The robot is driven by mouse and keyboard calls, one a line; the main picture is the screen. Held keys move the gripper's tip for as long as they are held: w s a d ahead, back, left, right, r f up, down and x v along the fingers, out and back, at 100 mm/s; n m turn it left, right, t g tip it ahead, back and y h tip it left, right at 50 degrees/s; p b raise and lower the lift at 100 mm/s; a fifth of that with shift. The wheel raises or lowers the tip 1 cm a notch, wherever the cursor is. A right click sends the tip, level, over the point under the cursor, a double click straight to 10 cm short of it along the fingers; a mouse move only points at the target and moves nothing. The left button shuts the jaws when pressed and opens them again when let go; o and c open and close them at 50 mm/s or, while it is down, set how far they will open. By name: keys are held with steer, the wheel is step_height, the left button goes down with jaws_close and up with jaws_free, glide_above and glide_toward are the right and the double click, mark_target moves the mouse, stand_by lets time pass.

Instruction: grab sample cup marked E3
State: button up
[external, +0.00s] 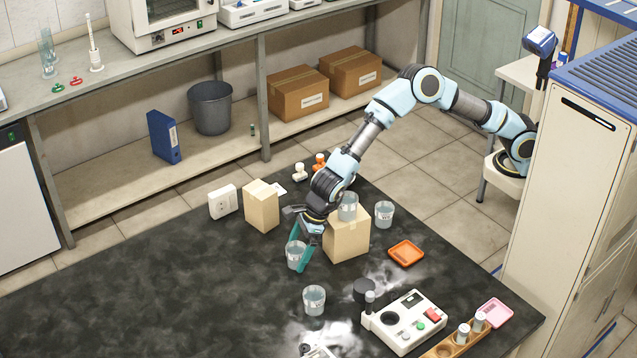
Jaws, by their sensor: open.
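My gripper (303,256) points down with its teal fingers open, at a clear labelled cup (293,256) on the dark bench. One finger shows along the cup's right side; I cannot tell whether it touches the cup. Similar cups stand elsewhere: one on top of a cardboard box (347,208), close to the right of my wrist, one behind that box (384,214), and one nearer the front (314,300). The cup labels are too small to read, so I cannot tell which is E3.
The cardboard box (348,240) stands right beside my gripper. Another box (261,206) and a white socket block (222,202) are behind left. An orange tray (406,254), a black round object (364,291) and a white instrument (405,322) lie to the right. The bench's left side is clear.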

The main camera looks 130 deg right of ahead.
steer(key=shift+w+d+f, duration=0.1)
steer(key=shift+w+f, duration=0.05)
steer(key=shift+f, duration=0.25)
steer(key=shift+c, duration=0.2)
steer(key=c, duration=1.4)
steer(key=shift+c, duration=0.2)
steer(key=shift+r, duration=0.1)
